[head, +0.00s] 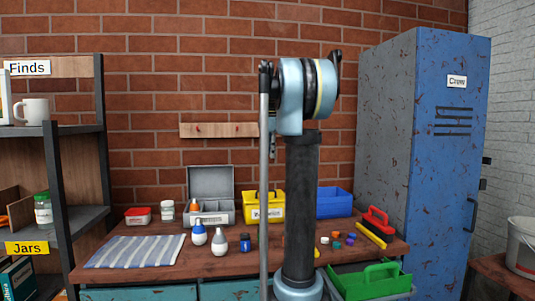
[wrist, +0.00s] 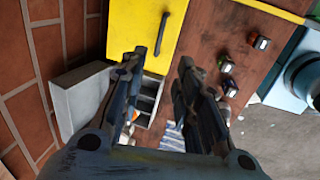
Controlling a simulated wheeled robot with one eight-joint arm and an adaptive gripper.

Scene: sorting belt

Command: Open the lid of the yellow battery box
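The yellow battery box (head: 263,213) stands at the back of the workbench, between a grey box and a blue bin. It has a dark handle on top and a pale label on its front, too small to read. Its lid looks shut. In the wrist view its yellow top (wrist: 138,28) fills the upper middle, with the dark handle (wrist: 162,34) on it. My gripper (wrist: 160,62) is open and empty, its fingertips near the lower edge of the yellow top. I cannot tell whether they touch it. In the head view my arm hides most of the gripper.
A grey compartment box (head: 211,205) with its lid up stands left of the yellow box. A blue bin (head: 334,203) stands to its right. Small bottles (head: 220,241), batteries (head: 337,236) and a striped cloth (head: 135,250) lie in front. The brick wall (head: 150,130) is close behind.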

